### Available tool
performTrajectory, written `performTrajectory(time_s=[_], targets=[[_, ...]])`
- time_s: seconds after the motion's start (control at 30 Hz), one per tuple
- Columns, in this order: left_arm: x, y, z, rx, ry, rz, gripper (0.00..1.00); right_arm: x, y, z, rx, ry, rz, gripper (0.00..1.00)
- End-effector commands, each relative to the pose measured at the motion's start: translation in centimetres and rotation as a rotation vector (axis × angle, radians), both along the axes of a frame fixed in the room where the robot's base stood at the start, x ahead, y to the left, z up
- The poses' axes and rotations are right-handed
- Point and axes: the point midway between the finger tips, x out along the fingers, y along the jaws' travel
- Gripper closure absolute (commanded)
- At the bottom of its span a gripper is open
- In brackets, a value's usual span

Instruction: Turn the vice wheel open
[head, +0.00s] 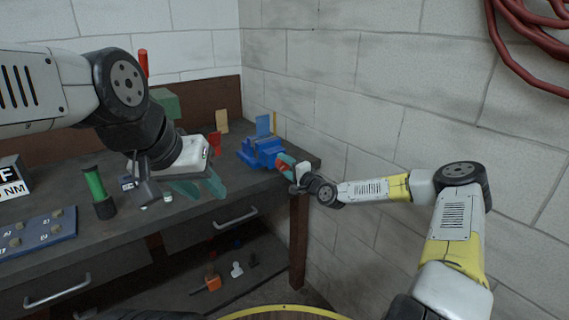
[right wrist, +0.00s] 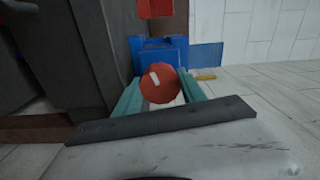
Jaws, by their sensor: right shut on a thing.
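The blue vice (head: 260,150) stands on the bench near its right end by the wall. Its red wheel (right wrist: 160,82) with a white mark shows in the right wrist view, in front of the blue vice body (right wrist: 158,50). My right gripper (right wrist: 162,92) has its teal fingers on both sides of the red wheel and is shut on it. In the head view my right gripper (head: 286,163) is at the vice's front end. My left gripper (head: 198,188) is over the bench's front edge, fingers apart and empty.
A green cylinder with a dark base (head: 97,190) and a blue panel with knobs (head: 38,233) are on the bench's left. Drawers (head: 232,225) are below the top, with an orange-handled tool (head: 212,280) on the lower shelf. The block wall (head: 350,110) is close on the right.

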Motion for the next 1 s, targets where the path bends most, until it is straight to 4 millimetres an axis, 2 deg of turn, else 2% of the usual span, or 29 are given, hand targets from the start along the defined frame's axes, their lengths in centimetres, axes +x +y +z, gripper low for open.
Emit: performTrajectory(time_s=[1.0], targets=[[0.00, 0.00, 0.00, 0.000, 0.000, 0.000, 0.64, 0.23, 0.16, 0.14, -0.747, -0.547, -0.002, 0.92]])
